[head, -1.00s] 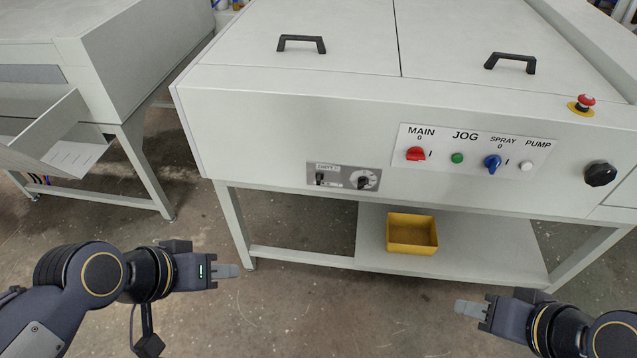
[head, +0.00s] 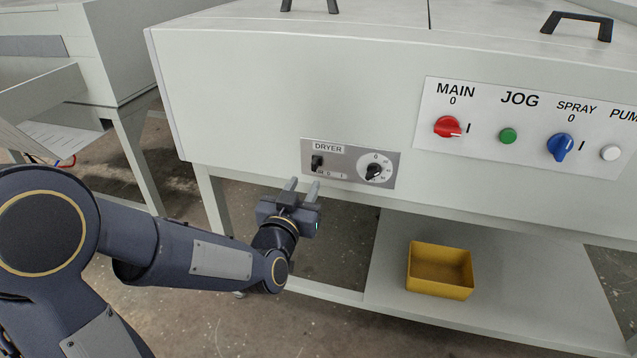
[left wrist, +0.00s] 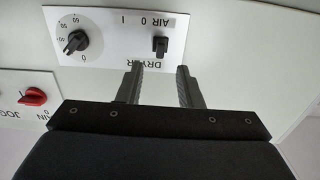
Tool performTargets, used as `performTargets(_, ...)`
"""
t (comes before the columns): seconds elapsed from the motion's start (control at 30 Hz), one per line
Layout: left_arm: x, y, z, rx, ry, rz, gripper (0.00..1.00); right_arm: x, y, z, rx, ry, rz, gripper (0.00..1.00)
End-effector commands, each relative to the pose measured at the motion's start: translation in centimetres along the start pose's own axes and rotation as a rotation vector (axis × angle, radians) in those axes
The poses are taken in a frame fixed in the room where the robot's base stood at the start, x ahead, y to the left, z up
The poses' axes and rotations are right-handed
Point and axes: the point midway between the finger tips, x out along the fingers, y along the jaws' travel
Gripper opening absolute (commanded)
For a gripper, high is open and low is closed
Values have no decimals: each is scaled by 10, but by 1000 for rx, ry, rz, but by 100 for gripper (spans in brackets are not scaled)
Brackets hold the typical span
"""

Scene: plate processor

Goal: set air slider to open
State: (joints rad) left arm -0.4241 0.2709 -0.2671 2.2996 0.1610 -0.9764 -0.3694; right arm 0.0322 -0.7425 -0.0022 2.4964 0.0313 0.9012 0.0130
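The air slider (head: 317,162) is a small black switch at the left of the grey DRYER panel (head: 350,152) on the white machine's front. In the left wrist view the slider (left wrist: 160,46) shows upside down, beside the printed word AIR and the marks 0 and I. A black dial knob (head: 374,171) sits to its right on the same panel. My left gripper (head: 302,186) is just below the slider, pointing at the panel. Its two fingers (left wrist: 158,85) are apart with nothing between them, and they do not touch the slider. My right gripper is out of view.
The control panel (head: 487,122) with red, green, blue and white controls is to the right. A yellow bin (head: 440,271) stands on the lower shelf (head: 520,280). Another white machine (head: 90,50) stands at the left. Floor is free below my left arm.

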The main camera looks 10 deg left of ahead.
Motion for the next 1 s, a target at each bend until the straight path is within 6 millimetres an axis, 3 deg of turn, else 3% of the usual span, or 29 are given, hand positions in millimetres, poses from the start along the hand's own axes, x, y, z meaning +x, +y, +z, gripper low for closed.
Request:
performTargets(0.43, 64, 0, 0, 0, 0, 0, 33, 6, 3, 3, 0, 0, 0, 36)
performTargets(0.83, 74, 0, -1, -1, -1, 0, 33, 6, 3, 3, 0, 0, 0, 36)
performTargets(1.0, 74, 0, -1, -1, -1, 0, 12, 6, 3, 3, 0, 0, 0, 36)
